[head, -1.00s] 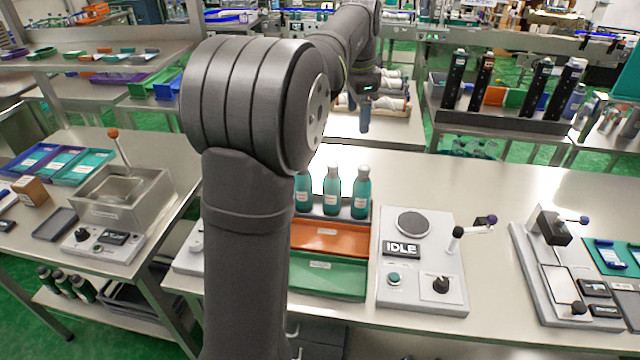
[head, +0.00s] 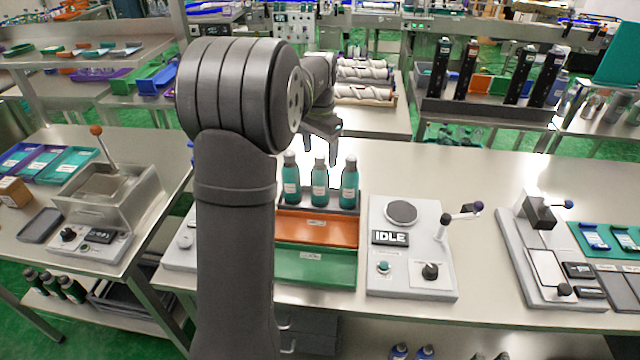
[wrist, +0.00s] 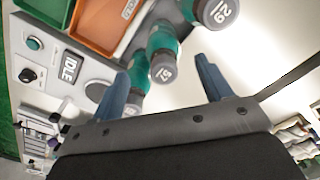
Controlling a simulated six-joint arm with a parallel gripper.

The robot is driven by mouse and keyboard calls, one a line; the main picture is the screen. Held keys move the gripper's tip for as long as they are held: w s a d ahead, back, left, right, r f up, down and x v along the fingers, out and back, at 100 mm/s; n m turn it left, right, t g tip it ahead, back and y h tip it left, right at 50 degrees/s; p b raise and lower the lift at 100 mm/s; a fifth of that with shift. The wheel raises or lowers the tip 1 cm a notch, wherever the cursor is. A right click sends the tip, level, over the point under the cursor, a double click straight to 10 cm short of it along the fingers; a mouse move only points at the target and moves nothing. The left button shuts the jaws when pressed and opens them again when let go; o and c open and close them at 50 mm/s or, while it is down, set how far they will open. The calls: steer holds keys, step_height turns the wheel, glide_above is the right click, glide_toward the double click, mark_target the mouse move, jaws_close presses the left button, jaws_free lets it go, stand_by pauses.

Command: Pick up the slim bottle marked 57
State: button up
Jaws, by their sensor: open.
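Three slim teal bottles with grey caps stand upright in a row in the head view. In the wrist view the middle bottle's cap (wrist: 163,70) seems to read 57; this looks like the middle bottle (head: 319,188) of the row. Another bottle (wrist: 215,12) has a different cap number, perhaps 29. The third bottle (wrist: 133,104) is partly hidden by a finger, its number unreadable. My gripper (head: 321,146) is open and empty above and behind the row. In the wrist view its blue fingers (wrist: 162,68) spread to either side of the middle cap, apart from it.
An orange tray (head: 316,230) and a green tray (head: 314,267) lie in front of the bottles. A station reading IDLE (head: 410,270) stands to their right, with a small lever.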

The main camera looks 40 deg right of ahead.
mark_target(320, 168)
steer(key=shift+w+d+f, duration=0.1)
steer(key=shift+f, duration=1.5)
steer(key=shift+w+d+f, duration=0.1)
steer(key=shift+f, duration=1.45)
steer(key=shift+c, duration=0.2)
steer(key=shift+r, duration=0.1)
jaws_close()
